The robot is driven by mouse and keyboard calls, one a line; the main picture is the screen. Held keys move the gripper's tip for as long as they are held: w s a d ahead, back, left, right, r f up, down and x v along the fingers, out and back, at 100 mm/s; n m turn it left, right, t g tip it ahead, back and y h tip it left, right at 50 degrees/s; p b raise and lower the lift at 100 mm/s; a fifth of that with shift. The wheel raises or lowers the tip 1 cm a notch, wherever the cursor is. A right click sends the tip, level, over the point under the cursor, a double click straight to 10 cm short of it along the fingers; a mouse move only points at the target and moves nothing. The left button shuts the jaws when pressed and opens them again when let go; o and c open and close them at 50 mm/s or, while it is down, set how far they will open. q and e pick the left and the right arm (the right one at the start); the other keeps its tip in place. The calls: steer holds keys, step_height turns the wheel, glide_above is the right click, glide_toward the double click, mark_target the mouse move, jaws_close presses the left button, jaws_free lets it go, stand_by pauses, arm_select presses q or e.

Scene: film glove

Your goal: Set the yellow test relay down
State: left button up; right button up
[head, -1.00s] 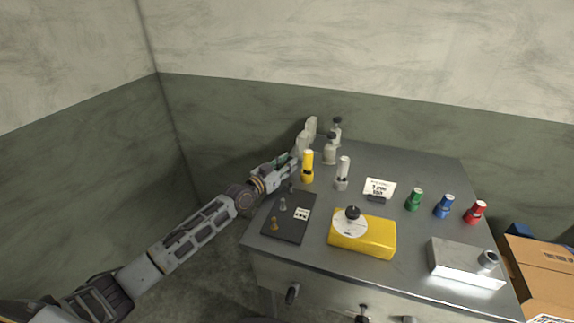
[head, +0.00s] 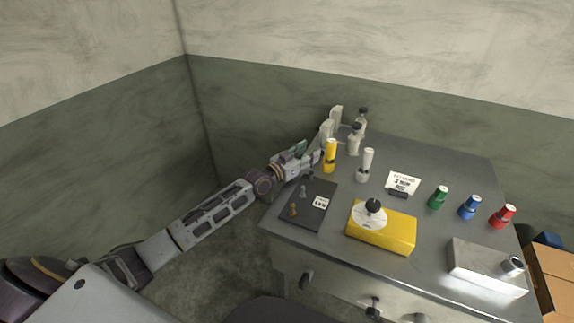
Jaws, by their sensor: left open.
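The yellow test relay (head: 330,155), a yellow cylinder with a pale top, stands upright at the back left of the grey metal table (head: 420,158). My left gripper (head: 319,157) is open and comes in low from the left, its fingertips right beside the relay. I cannot tell whether the fingers touch it or reach around it. A similar pale cylinder (head: 366,166) stands to the right of the relay. My right gripper is not in view.
Pale bottles (head: 354,140) stand behind the relay. A dark board (head: 310,210) with small pieces lies in front of it. A yellow box (head: 388,232), a sign card (head: 402,182), green, blue and red cylinders, and a metal box (head: 484,268) stand to the right.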

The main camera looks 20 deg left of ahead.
arm_select(q)
steer(key=shift+s+a, duration=0.3)
steer(key=shift+s, duration=0.35)
steer(key=shift+v, duration=2.55)
steer(key=v, duration=0.4)
steer(key=shift+s+a+r, duration=0.1)
steer(key=shift+s, duration=0.1)
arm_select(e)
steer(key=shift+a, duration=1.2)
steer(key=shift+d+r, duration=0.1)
